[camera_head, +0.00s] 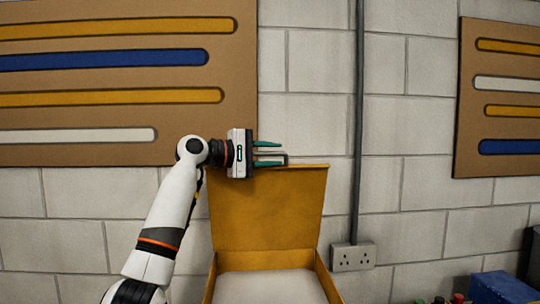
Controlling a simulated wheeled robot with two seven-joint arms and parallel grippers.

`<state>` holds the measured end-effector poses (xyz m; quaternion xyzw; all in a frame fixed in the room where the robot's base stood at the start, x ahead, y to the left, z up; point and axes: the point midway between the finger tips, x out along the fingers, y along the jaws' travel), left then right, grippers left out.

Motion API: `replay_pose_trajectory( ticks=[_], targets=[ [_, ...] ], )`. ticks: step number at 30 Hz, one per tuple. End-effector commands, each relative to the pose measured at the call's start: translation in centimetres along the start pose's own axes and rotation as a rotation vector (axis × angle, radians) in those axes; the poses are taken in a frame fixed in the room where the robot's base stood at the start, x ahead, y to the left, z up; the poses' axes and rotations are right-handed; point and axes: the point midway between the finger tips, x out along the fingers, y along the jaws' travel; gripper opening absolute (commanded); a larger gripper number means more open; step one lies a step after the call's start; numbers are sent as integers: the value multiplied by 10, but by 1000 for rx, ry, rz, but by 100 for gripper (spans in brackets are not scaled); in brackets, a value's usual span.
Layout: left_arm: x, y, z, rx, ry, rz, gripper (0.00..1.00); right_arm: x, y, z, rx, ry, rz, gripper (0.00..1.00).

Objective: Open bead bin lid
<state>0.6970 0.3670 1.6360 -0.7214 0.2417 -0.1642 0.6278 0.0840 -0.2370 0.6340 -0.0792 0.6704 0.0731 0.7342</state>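The bead bin (210,288) is a yellow-orange box at the bottom middle of the head view. Its lid (268,212) stands raised, close to upright, at the back of the bin. A grey handle (286,157) shows at the lid's top edge. White contents (270,287) fill the inside of the bin. My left gripper (268,154) points right at the lid's top edge. Its two teal fingers are spread, one above and one below the handle's bar, with a gap showing. My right gripper is not in view.
A grey pipe runs down the block wall to a socket (353,257) right of the lid. Brown boards with coloured bars (120,85) hang on the wall. A blue block (500,288) and small coloured items (458,298) lie at the bottom right.

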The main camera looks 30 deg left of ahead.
Motion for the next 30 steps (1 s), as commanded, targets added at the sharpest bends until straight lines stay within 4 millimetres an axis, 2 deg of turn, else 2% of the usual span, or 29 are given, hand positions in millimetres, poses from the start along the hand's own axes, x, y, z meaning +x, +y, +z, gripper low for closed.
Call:
replay_pose_trajectory(
  ticks=[5,12,18,24,30],
  targets=[
    [-15,3,1,1,-1,-3,33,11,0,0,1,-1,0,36],
    [-65,5,2,3,-3,-4,33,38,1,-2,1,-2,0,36],
    [-102,3,1,0,-1,-2,33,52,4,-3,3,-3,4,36],
    [-118,1,0,0,0,0,33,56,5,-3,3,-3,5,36],
    [-120,0,0,0,0,0,33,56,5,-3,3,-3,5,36]
  ],
)
